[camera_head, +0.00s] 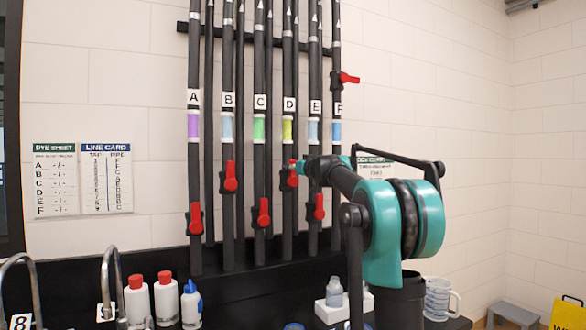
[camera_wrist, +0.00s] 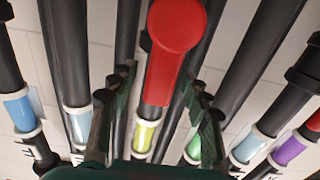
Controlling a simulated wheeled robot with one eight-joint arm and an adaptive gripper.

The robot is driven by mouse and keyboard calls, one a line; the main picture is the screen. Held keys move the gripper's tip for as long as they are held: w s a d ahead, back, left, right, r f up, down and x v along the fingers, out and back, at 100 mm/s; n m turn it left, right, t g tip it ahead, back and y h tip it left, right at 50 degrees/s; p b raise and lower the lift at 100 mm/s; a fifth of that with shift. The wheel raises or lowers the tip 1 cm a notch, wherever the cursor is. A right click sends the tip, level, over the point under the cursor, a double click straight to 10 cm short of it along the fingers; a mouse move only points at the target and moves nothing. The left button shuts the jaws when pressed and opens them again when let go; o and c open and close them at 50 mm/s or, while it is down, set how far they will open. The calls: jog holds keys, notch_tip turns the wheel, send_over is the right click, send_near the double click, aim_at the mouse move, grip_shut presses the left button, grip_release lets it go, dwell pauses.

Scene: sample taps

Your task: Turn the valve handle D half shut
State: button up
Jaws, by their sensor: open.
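The valve handle D (camera_head: 292,178) is a red lever on the dark pipe below the yellow band and label D; my gripper partly covers it in the head view. In the wrist view the red handle (camera_wrist: 172,45) is large at the centre top, lying roughly along its pipe, with the yellow band (camera_wrist: 146,135) below it. My gripper (camera_wrist: 160,85) is open, with one dark finger on each side of the handle's narrow end. I cannot tell whether either finger touches it. In the head view my gripper (camera_head: 304,168) reaches left to pipe D.
Neighbouring pipes carry red handles A (camera_head: 195,218), B (camera_head: 231,177), C (camera_head: 264,213) and E (camera_head: 319,207). Handle F (camera_head: 348,78) sits higher and points sideways. Bottles (camera_head: 165,295) stand below at left; a mug (camera_head: 438,298) stands at right.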

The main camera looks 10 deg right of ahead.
jog(key=shift+w, duration=0.1)
jog(key=shift+c, duration=0.4)
grip_shut()
jog(key=shift+a, duration=0.15)
jog(key=shift+s+a+f+n, duration=0.3)
jog(key=shift+a+n, duration=0.35)
jog(key=shift+n, duration=0.8)
jog(key=shift+s+a+f+n, duration=0.2)
jog(key=shift+a+n, duration=0.45)
jog(key=shift+n, duration=0.85)
jog(key=shift+s+a+f+n, duration=0.3)
jog(key=shift+a+n, duration=0.35)
jog(key=shift+n, duration=0.8)
jog(key=shift+w+f, duration=0.1)
jog(key=shift+o, duration=0.4)
grip_release()
